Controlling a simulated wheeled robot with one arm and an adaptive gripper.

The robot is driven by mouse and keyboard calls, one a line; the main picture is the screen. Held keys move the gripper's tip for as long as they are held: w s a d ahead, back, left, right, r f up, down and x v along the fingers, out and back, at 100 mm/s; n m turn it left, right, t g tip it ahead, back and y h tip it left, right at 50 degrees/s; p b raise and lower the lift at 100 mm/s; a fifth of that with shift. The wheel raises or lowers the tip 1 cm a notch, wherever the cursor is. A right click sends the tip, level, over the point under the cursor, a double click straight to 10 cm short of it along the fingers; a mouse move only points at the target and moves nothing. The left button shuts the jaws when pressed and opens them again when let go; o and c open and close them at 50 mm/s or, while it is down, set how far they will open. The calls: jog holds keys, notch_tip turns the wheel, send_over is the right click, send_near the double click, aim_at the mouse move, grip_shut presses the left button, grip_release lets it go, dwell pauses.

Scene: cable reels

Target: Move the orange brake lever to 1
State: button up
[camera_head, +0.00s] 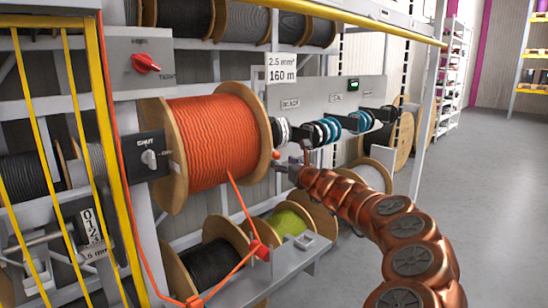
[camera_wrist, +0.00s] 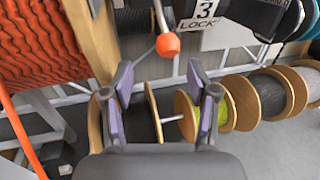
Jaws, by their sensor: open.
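The brake lever shows in the wrist view as an orange knob (camera_wrist: 168,45) on a thin grey rod. Beside the rod's upper part is a white plate (camera_wrist: 205,12) marked 3 and LOCK; a mark 1 is not visible there. My gripper (camera_wrist: 160,75) is open, with its two purple-padded fingers apart and nothing between them. The knob appears just beyond the fingertips, between their lines; contact is not seen. In the head view my gripper (camera_head: 289,168) is right of the large orange cable reel (camera_head: 212,145), close to a small orange knob (camera_head: 276,154).
Black (camera_head: 210,265) and yellow-green (camera_head: 287,222) cable reels sit on the lower shelf. A panel with turquoise and black spools (camera_head: 330,130) is above my arm. A red clamp (camera_head: 260,250) holds the orange cable at the shelf's front. The floor (camera_head: 480,180) at right is clear.

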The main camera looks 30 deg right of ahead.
aim_at(279, 158)
jog(key=shift+w+d+f, duration=0.1)
jog(key=shift+w+d, duration=0.3)
jog(key=shift+w, duration=0.05)
jog(key=shift+w+d+p, duration=0.25)
jog(key=shift+w+p, duration=0.1)
jog(key=shift+w, duration=1.55)
jog(key=shift+w+d+p, duration=0.1)
jog(key=shift+w+p, duration=0.25)
jog(key=shift+w, duration=0.85)
jog(key=shift+c, duration=0.2)
grip_shut()
